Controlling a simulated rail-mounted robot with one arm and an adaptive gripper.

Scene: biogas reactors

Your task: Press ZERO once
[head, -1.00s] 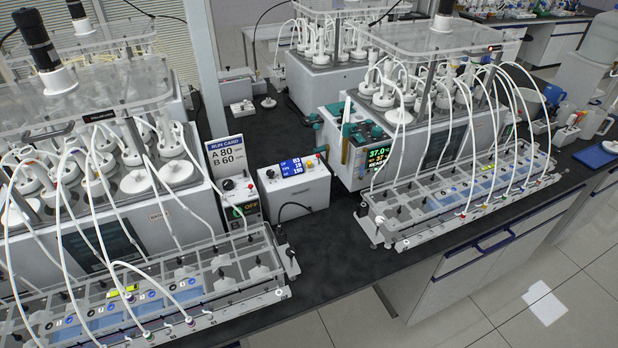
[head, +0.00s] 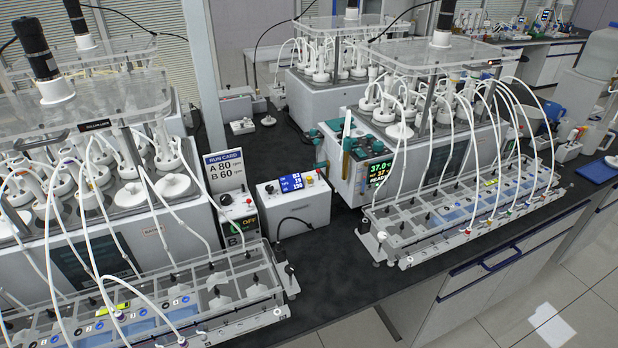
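No button legibly marked ZERO shows. A white control box (head: 292,204) with a small blue display (head: 291,182) stands on the dark bench, with a few small knobs or buttons along its top edge. Their labels are too small to read. To its left, a unit (head: 241,222) with a black knob and a green "OFF" readout stands below the run card (head: 223,172), which reads A 80, B 60. A display (head: 380,172) showing 37.0 is on the right reactor unit. My gripper is not in view.
Metering trays with white tubes stand at the front left (head: 220,300) and right (head: 400,240). Reactor baths with clear lids and black motors rise behind them. Bare black bench (head: 335,265) lies between the trays. A white sheet (head: 552,327) is on the floor.

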